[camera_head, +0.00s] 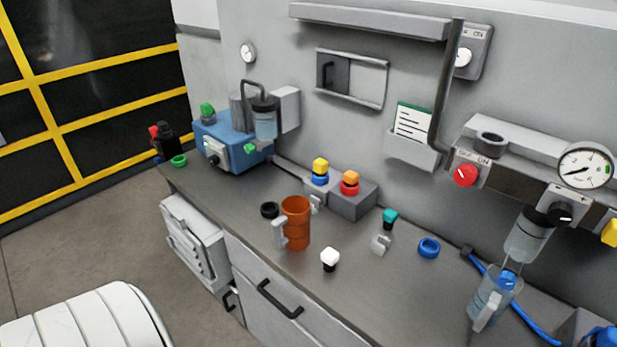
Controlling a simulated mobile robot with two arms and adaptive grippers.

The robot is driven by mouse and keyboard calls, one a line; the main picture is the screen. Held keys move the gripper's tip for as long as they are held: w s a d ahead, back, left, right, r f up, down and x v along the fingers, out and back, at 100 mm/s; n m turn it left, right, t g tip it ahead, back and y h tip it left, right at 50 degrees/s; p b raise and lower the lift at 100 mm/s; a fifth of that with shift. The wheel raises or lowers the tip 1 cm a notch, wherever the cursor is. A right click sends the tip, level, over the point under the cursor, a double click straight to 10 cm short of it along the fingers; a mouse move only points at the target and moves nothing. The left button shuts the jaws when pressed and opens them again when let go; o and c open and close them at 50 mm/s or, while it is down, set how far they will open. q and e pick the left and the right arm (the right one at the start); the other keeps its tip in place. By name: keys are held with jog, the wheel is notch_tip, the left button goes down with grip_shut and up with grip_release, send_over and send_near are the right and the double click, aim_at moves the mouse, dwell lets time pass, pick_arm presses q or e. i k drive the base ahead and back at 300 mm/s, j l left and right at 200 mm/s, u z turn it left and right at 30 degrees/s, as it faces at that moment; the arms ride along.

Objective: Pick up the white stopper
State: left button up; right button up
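The white stopper (330,257) stands upright on the grey worktop near its front edge. It has a white, rounded block-like top and a dark lower part. It is right of the orange mug (296,222) and apart from it. Nothing covers the stopper in this view. Neither of my grippers shows in the head view.
A grey box (353,199) with coloured knobs stands behind. A clear vessel (491,297) stands right. Bare worktop lies right of the stopper.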

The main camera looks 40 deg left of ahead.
aim_at(329, 257)
jog(key=u, duration=1.1)
